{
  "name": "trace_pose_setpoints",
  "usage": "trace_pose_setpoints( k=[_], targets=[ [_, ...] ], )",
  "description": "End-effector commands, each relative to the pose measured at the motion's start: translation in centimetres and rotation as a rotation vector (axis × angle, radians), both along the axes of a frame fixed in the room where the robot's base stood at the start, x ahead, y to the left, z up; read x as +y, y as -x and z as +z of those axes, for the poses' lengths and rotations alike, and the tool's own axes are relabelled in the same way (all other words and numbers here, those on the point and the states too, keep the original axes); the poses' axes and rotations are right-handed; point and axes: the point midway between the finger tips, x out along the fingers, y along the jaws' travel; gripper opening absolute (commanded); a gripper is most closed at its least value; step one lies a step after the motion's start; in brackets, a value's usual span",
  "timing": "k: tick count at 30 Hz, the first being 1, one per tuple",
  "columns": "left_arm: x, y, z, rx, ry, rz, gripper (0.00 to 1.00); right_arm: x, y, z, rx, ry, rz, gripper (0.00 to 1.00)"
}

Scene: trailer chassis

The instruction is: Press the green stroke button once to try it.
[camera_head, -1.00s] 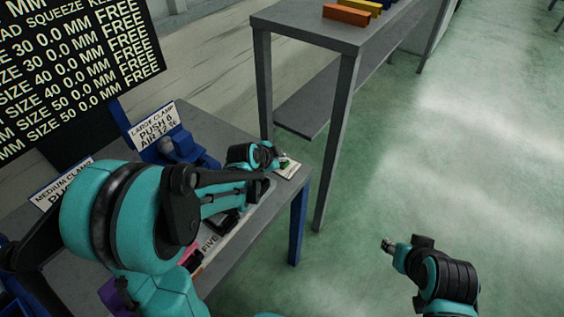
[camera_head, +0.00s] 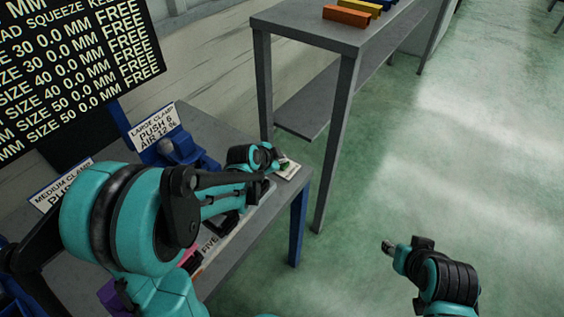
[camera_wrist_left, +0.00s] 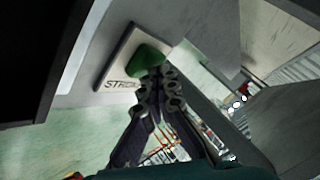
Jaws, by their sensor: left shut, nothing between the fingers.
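The green stroke button (camera_wrist_left: 148,58) sits on a pale plate (camera_wrist_left: 112,68) marked with a partly hidden word starting "STRO". In the head view the plate (camera_head: 291,171) lies at the right end of the grey bench. My left gripper (camera_wrist_left: 157,76) is shut and empty, its fingertips right at the button's edge and covering part of it. I cannot tell whether they touch it or how far it is pressed. The left gripper (camera_head: 278,164) also shows over the plate in the head view. My right gripper (camera_head: 387,246) hangs over the floor, far from the button; its jaws are too small to read.
A blue large clamp (camera_head: 185,154) with a sign (camera_head: 156,128) stands behind my left arm. A medium clamp sign (camera_head: 62,184) is further left. A grey shelf table (camera_head: 305,30) with coloured bars (camera_head: 347,16) stands beyond the bench. The green floor at right is clear.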

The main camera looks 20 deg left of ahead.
Motion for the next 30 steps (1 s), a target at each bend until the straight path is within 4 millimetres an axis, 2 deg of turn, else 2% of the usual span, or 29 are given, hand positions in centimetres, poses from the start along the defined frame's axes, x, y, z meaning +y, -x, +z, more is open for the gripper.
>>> trace_pose_setpoints(
  k=[6, 19, 30],
  targets=[
    [0.0, 0.0, 1.4, 0.000, 0.000, 0.000, 0.00, 0.0, 0.0, 1.1, 0.000, 0.000, 0.000, 0.40],
    [0.0, 0.0, 1.7, 0.000, 0.000, 0.000, 0.00, 0.0, 0.0, 1.4, 0.000, 0.000, 0.000, 0.40],
    [0.0, 0.0, 5.4, 0.000, 0.000, 0.000, 0.00, 0.0, 0.0, 4.4, 0.000, 0.000, 0.000, 0.40]
  ],
)
